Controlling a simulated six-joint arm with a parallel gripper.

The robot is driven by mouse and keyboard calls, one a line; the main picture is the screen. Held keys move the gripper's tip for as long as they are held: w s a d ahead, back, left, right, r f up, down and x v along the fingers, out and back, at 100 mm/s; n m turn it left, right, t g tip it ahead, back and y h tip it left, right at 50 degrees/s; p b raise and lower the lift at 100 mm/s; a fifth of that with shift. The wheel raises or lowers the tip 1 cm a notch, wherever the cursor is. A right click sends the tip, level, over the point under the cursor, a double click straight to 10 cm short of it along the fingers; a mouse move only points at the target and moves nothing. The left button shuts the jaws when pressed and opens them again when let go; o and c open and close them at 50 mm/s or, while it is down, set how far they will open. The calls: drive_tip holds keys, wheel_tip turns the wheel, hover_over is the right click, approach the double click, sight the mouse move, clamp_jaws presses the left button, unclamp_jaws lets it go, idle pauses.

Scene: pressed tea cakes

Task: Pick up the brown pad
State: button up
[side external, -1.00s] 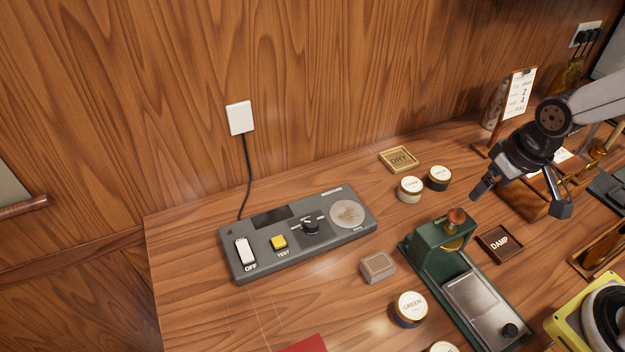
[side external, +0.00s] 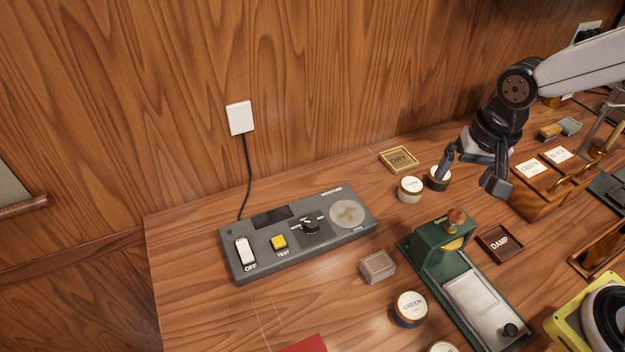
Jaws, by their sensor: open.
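My gripper (side external: 469,182) is open and empty, fingers pointing down, above the table's back right part. One finger is in front of a small dark lidded tin (side external: 438,181) in the picture; I cannot tell whether they touch. Two small blocks lie at the back right: a tan-brown pad (side external: 550,131) and a grey pad (side external: 570,126) beside it. They are right of my gripper and apart from it. A small box-like block with a brownish top (side external: 377,264) lies left of the green press. I cannot tell for sure which is the brown pad.
A grey moisture meter (side external: 300,234) stands left. A green press (side external: 440,243), DAMP tray (side external: 499,244), DRY tray (side external: 386,155), pale tin (side external: 410,190) and GREEN tin (side external: 410,309) surround the middle. A wooden rack (side external: 540,203) stands right of my gripper. The left front table is mostly clear.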

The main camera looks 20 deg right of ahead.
drive_tip(key=a+m+g, duration=0.2)
drive_tip(key=a+m, duration=0.9)
drive_tip(key=a, duration=0.2)
hover_over(378, 263)
drive_tip(key=shift+m, duration=0.4)
drive_tip(key=shift+s+f, duration=0.1)
drive_tip(key=shift+f, duration=6.25)
drive_tip(key=shift+f, duration=2.6)
drive_tip(key=c, duration=1.3)
drive_tip(key=shift+o, duration=0.2)
drive_tip(key=shift+r, duration=0.2)
